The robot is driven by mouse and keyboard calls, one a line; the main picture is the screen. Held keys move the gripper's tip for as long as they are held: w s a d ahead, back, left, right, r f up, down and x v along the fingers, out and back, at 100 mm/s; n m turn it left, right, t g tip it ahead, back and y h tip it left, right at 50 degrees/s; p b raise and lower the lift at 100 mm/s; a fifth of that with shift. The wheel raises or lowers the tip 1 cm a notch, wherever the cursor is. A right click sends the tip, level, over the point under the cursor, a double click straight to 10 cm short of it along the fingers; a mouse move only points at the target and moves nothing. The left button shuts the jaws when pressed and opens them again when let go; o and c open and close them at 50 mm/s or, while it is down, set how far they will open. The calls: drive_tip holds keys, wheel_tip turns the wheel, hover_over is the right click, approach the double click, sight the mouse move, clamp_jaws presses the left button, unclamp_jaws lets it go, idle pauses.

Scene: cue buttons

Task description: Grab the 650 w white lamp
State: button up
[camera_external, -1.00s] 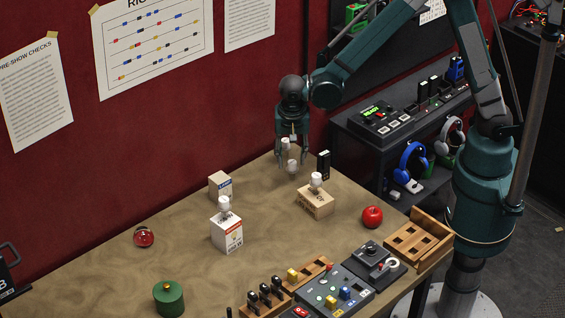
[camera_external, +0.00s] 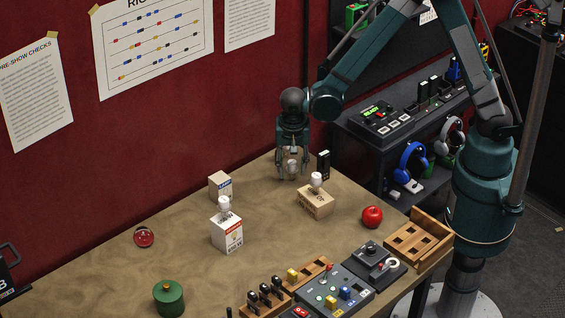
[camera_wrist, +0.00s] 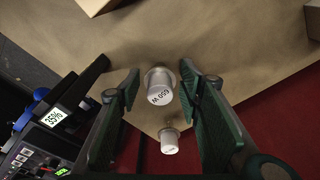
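A white lamp marked "650 W" (camera_wrist: 160,92) stands between the two fingers of my gripper (camera_wrist: 158,90) in the wrist view, with gaps on both sides. It also shows in the external view (camera_external: 292,168), between the fingertips of my gripper (camera_external: 293,172) low over the table. My gripper is open and empty. A second, smaller-looking white lamp (camera_wrist: 169,142) stands beyond it in the wrist view, its marking too small to read. Two more white lamps sit on boxes in the external view, one on the cardboard box (camera_external: 317,180) and one on the white box (camera_external: 224,205).
A black block (camera_external: 323,165) stands right of my gripper; in the wrist view it has a "35%" display (camera_wrist: 58,118).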

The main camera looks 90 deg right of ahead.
idle(0.4)
drive_tip(key=c, duration=0.8)
drive_tip(key=shift+o, duration=0.2)
drive_tip(key=shift+r, duration=0.2)
drive_tip(key=shift+r, duration=4.8)
